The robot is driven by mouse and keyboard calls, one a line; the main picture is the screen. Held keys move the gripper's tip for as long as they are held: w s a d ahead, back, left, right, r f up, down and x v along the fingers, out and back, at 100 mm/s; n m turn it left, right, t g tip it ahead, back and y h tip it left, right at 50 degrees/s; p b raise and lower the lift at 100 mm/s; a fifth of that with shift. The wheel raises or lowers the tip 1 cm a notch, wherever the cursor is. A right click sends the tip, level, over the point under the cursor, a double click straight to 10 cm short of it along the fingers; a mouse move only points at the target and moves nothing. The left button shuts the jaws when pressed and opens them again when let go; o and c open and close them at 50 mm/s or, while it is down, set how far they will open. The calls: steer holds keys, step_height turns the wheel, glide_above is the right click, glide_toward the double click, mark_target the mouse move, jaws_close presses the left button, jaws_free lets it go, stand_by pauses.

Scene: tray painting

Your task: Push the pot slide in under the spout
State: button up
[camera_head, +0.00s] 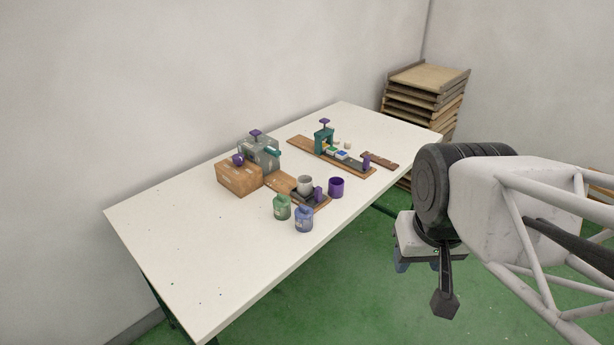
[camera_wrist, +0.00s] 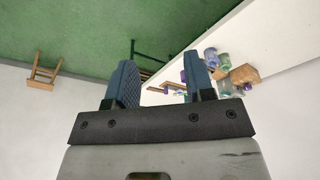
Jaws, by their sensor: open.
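The pot slide (camera_head: 296,198) is a dark carriage with a purple knob (camera_head: 318,193), on a wooden track board (camera_head: 277,181). A light grey pot (camera_head: 305,184) stands on it, near the track's front end. Behind stands a grey machine (camera_head: 259,151) with a teal spout (camera_head: 273,152) and a purple knob on top. The pot is apart from the spout, out towards the table's front edge. My gripper (camera_head: 416,267) is open and empty, off the table's right front side. In the wrist view its blue fingers (camera_wrist: 160,62) stand apart, with the table items small and far off.
A green jar (camera_head: 282,208) and a blue jar (camera_head: 304,219) stand close in front of the slide. A purple cup (camera_head: 336,187) is to its right. A teal press (camera_head: 324,140) stands further back. The table's left part (camera_head: 180,240) is clear.

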steer(key=w+a+r+n, duration=0.1)
steer(key=w+a+n, duration=0.1)
steer(key=w, duration=1.1)
steer(key=n+g, duration=0.3)
steer(key=n, duration=0.4)
glide_above(318, 188)
steer(key=f, duration=2.1)
steer(key=shift+s+d, duration=0.2)
steer(key=shift+s, duration=0.15)
steer(key=shift+w+a+f, duration=0.15)
steer(key=shift+w+f, duration=0.25)
steer(key=shift+f, duration=3.9)
